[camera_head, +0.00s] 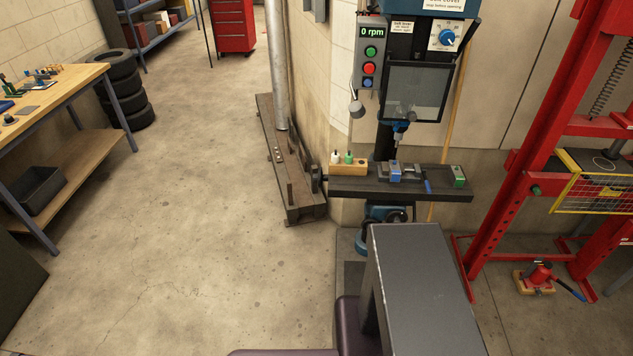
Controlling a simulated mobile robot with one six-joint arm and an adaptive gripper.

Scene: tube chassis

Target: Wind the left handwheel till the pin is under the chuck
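The drill press stands at the upper middle, with its chuck (398,131) hanging below the clear guard (415,92). Below it, a dark table (350,187) carries a vise (411,175) with a blue block at its left. A dark round part at the table's left end (316,180) looks like the left handwheel; it is small and seen nearly edge-on. A blue handle (428,187) shows at the table's front. The pin is too small to make out, so its place relative to the chuck cannot be told. My gripper is not in view.
A wooden block with small bottles (348,168) stands on the table's left part. A dark beam (305,213) lies along the wall just left. A red press frame (540,130) stands at right, with a red jack (540,277) below.

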